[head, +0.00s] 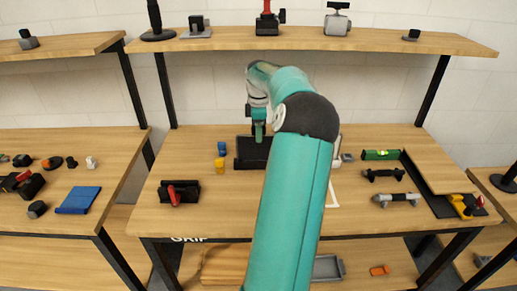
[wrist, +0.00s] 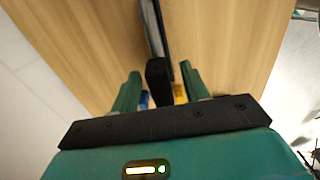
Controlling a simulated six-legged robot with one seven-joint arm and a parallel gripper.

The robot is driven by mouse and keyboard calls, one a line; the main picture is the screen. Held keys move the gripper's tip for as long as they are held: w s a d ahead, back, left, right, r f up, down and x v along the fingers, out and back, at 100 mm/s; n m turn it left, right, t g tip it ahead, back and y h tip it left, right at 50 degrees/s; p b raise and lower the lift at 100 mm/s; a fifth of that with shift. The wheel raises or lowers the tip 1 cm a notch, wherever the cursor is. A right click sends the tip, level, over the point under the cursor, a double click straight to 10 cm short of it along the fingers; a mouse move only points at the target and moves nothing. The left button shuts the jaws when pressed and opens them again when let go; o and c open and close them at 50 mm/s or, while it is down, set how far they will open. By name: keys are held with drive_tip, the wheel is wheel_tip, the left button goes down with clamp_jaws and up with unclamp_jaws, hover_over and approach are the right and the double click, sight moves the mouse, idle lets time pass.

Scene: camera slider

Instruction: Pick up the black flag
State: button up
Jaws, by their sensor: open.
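A black upright panel (head: 243,152), which looks like the black flag, stands towards the back of the middle table, left of my arm. My gripper (head: 259,138) is just above and in front of it, with its green fingers pointing down. In the wrist view my gripper (wrist: 160,70) is open, with a finger on each side of a dark block-like part (wrist: 158,82). A thin dark edge (wrist: 152,28) runs on beyond that part. I cannot tell whether the fingers touch it. My arm hides the right part of the panel in the head view.
Small blue and yellow pieces (head: 220,163) stand just left of the panel. A black item with a red handle (head: 180,192) lies at the front left. Clamps (head: 397,199), a green level (head: 381,155) and a wooden board (head: 437,172) lie right. A shelf (head: 340,40) overhangs the back.

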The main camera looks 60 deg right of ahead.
sight(259, 148)
wheel_tip(259, 148, down, 3)
drive_tip(key=shift+r, duration=0.1)
drive_tip(key=shift+c, duration=0.3)
clamp_jaws()
drive_tip(key=shift+r, duration=0.25)
